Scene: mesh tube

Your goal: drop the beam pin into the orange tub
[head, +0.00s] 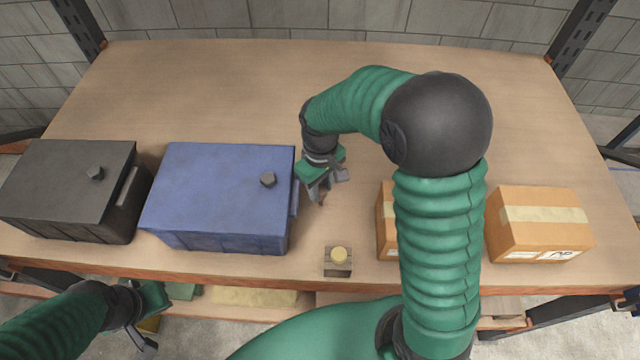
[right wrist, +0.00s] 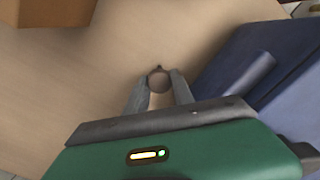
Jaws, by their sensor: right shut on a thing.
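My right gripper (head: 323,188) is over the table just right of the blue box, pointing down. In the right wrist view its two grey fingers (right wrist: 160,90) are shut on a small round brownish piece (right wrist: 158,79), which I take to be the beam pin. In the head view a small brown tip (head: 322,201) shows below the fingers. No orange tub can be made out in either view. My left gripper (head: 145,325) is low at the left, in front of the table edge; its jaw opening is unclear.
A black box (head: 65,185) and a blue box (head: 215,195), each with a knob on top, stand at left. A small block with a yellow top (head: 338,260) sits near the front edge. Cardboard boxes (head: 540,228) stand right, one partly behind my arm. The table's back is clear.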

